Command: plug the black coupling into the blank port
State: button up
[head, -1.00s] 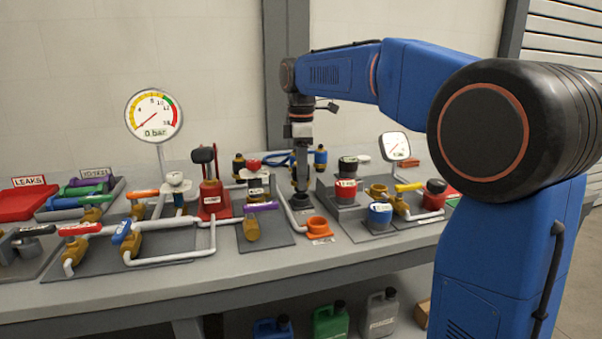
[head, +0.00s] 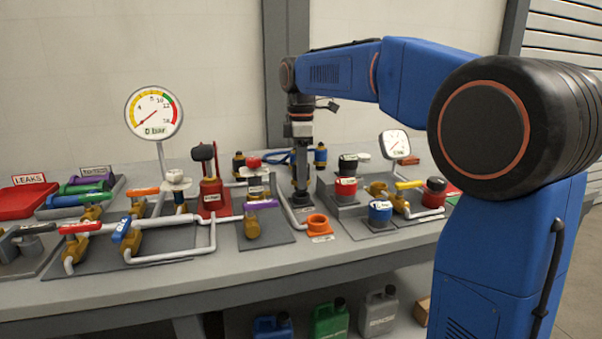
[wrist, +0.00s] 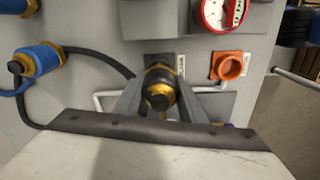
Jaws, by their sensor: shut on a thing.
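My gripper (wrist: 158,100) is shut on the black coupling (wrist: 157,88), a dark body with brass-coloured rings, seen end-on in the wrist view. In the head view, my gripper (head: 300,192) points straight down at the bench, and the coupling cannot be made out clearly between the fingers. A dark square port base (wrist: 152,60) with a small white label shows just behind the coupling. It may be the blank port; its opening is hidden by the coupling and fingers. I cannot tell whether the coupling is seated or just above it.
An orange port (head: 317,224) stands close to the right of my gripper. A purple-handled valve (head: 254,220) is at left.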

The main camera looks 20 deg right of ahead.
jog(key=shift+f, duration=1.5)
dwell(0.6)
jog(key=o, duration=1.2)
jog(key=shift+f, duration=0.1)
notch_tip(320, 180, up, 18)
jog(key=shift+f, duration=0.25)
